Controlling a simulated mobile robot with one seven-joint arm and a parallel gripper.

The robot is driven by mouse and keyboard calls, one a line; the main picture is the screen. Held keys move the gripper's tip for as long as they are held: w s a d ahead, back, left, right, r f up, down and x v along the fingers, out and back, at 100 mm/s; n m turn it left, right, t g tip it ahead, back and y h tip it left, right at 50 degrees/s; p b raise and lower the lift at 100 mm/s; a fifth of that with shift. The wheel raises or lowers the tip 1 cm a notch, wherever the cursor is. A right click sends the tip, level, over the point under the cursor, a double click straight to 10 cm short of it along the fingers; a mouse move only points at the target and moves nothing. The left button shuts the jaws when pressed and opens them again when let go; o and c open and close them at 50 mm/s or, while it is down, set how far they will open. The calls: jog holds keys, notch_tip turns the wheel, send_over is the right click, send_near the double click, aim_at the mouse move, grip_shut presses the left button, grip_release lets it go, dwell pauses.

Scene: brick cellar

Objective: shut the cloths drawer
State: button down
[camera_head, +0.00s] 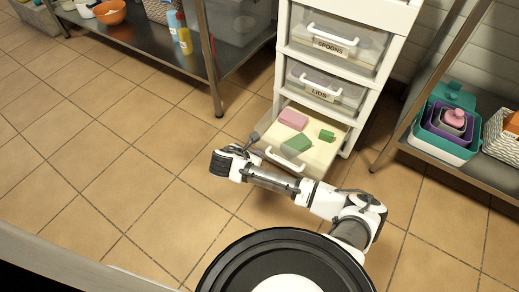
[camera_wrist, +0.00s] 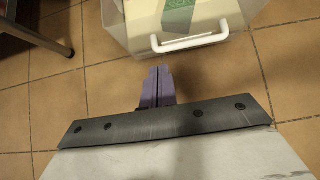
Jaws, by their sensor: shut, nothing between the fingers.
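The open bottom drawer (camera_head: 326,160) of a white drawer unit is pulled out and holds a pink cloth (camera_head: 293,119) and green cloths (camera_head: 297,145). I take it for the cloths drawer; no label on it is readable. Its white handle (camera_head: 284,162) faces my arm. In the wrist view the handle (camera_wrist: 190,43) crosses the drawer front, with a green cloth (camera_wrist: 179,16) behind it. My gripper (camera_wrist: 160,68) is shut and empty, just short of the handle's left end, with floor tiles showing around it. In the head view it is near the drawer's left front corner.
Shut drawers labelled LIDS (camera_head: 322,91) and SPOONS (camera_head: 335,46) sit above. A metal shelf (camera_head: 241,52) with bottles and an orange bowl (camera_head: 110,12) stands left. Another shelf (camera_head: 440,163) with nested tubs (camera_head: 445,130) stands right. The tiled floor at left is clear.

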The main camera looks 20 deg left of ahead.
aim_at(274, 144)
jog(key=b+x, duration=0.1)
jog(key=x, duration=0.2)
jog(key=r+b+x, duration=0.1)
jog(key=b+x, duration=0.1)
jog(key=x, duration=0.2)
jog(key=w+b+x, duration=0.1)
jog(key=x, duration=0.2)
jog(key=shift+w+d+f, duration=0.1)
jog(key=shift+w+d, duration=0.15)
jog(key=shift+w, duration=0.1)
jog(key=shift+w+d+b, duration=0.15)
jog(key=shift+w+b, duration=0.25)
jog(key=shift+w, duration=0.2)
